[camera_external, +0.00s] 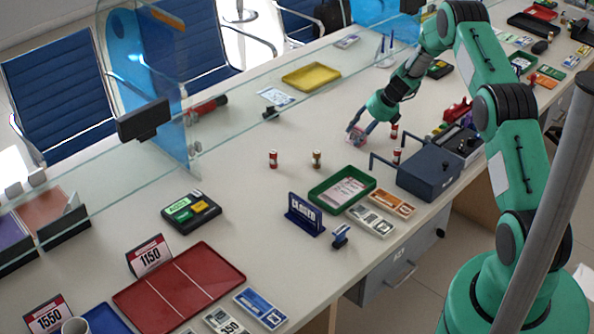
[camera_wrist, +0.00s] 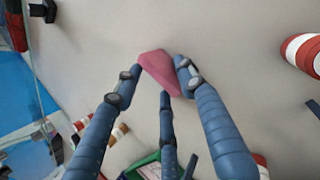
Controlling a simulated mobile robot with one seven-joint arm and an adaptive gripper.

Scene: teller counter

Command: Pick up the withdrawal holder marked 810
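My gripper (camera_external: 357,132) is low over the bare counter, its fingers pointing down. In the wrist view its blue fingers (camera_wrist: 158,82) come together around a small pink piece (camera_wrist: 155,63) and appear to touch it on its sides. The pink piece also shows between the fingertips in the external view (camera_external: 356,139). I cannot read a number on it, and the fingers hide part of it. I cannot tell whether it rests on the counter. No marking 810 is legible in either view.
Red-and-white rolls (camera_external: 273,159) stand nearby, one large in the wrist view (camera_wrist: 301,53). A green tray (camera_external: 322,202), a CLOSED sign (camera_external: 304,213) and a dark blue box (camera_external: 425,173) stand nearer. A glass screen (camera_external: 245,78) runs along the far side.

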